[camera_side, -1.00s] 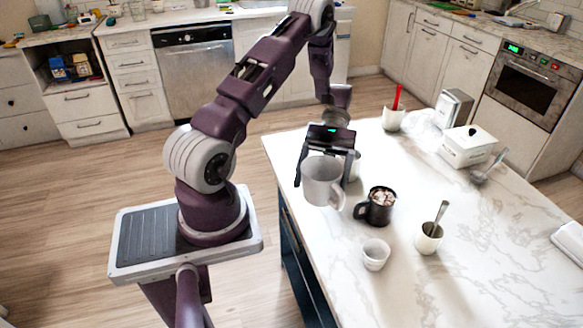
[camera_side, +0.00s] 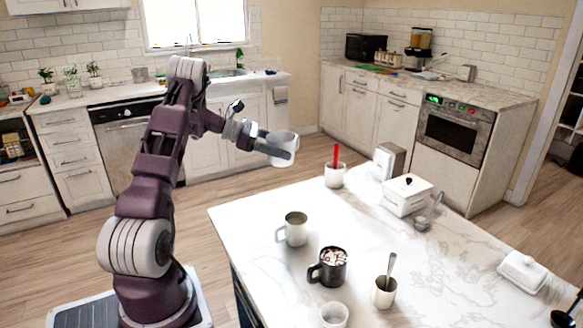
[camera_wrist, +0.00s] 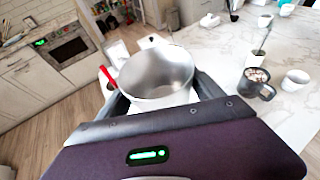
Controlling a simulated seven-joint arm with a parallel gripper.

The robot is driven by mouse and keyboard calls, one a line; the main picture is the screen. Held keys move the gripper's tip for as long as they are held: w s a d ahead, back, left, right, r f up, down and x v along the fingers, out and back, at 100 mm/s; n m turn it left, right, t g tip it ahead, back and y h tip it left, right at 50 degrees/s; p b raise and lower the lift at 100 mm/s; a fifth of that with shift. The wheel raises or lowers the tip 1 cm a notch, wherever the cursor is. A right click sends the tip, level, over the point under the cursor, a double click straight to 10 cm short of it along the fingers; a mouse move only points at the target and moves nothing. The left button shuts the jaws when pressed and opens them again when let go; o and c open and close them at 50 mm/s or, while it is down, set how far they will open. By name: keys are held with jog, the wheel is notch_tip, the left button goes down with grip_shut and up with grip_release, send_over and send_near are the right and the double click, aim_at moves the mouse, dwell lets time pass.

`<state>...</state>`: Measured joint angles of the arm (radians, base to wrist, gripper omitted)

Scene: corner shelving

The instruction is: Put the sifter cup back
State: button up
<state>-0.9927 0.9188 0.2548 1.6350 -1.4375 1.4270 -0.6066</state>
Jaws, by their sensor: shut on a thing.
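The sifter cup (camera_side: 285,138) is a pale grey cup held in the air beyond the far left edge of the marble-topped island (camera_side: 250,212). My gripper (camera_side: 281,150) is shut on it, with a dark finger along its side. In the wrist view the sifter cup (camera_wrist: 155,76) has its open mouth and shiny metal inside facing the camera. My gripper (camera_wrist: 157,92) has one finger on each side of it. The cup's underside is hidden there, and its handle cannot be made out in either current view.
On the island stand a light mug (camera_side: 294,229), a dark mug of marshmallows (camera_side: 329,268), a small white cup (camera_side: 334,316), a cup with a spoon (camera_side: 383,293), a cup with a red utensil (camera_side: 335,175) and a lidded white box (camera_side: 407,196). Counters (camera_side: 425,90) line the walls.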

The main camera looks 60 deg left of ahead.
jog(key=shift+s+a+r+n+y, duration=0.1)
jog(key=shift+a+r+n+y, duration=0.2)
jog(key=shift+a, duration=0.5)
jog(key=shift+a+f, duration=0.15)
jog(key=shift+f, duration=9.9)
jog(key=shift+f, duration=0.6)
jog(key=o, duration=1.5)
